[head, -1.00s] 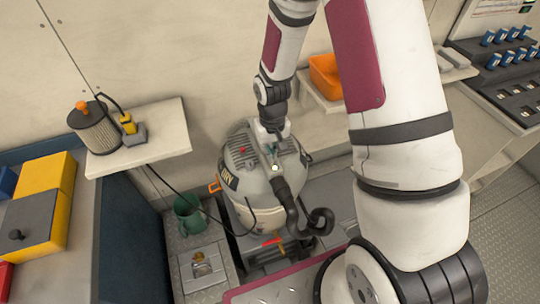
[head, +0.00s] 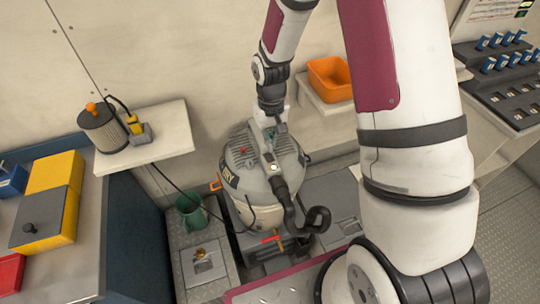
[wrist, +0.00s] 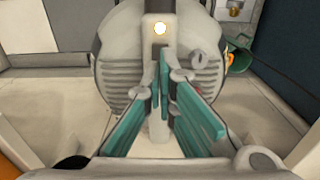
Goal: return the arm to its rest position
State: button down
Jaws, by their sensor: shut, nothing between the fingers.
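My arm reaches down from the top of the head view, and my gripper (head: 270,119) is over the top of a grey wet/dry vacuum (head: 238,181). In the wrist view my gripper (wrist: 161,82) shows its teal fingers close together, shut with nothing between them. The vacuum (wrist: 122,72) fills the middle of the wrist view behind the fingers, with a lit round lamp on top. I cannot tell the exact gap between fingertips and vacuum.
A shelf (head: 170,137) at left holds a filter canister (head: 101,130) and a small yellow device (head: 135,126). An orange bin (head: 330,80) sits on a wall shelf. Yellow boxes (head: 57,170) lie on the left counter.

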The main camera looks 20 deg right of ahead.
jog(key=shift+r, duration=0.3)
jog(key=shift+r, duration=0.1)
jog(key=s+r+t, duration=0.1)
jog(key=s+r, duration=0.2)
jog(key=r, duration=0.8)
jog(key=s+r+t, duration=0.2)
jog(key=s+r, duration=0.2)
jog(key=r, duration=0.6)
jog(key=s+r+t, duration=0.2)
jog(key=s+r, duration=0.8)
jog(key=s, duration=0.5)
jog(key=shift+s+r+t, duration=0.2)
jog(key=shift+r+t, duration=0.1)
jog(key=shift+r, duration=0.05)
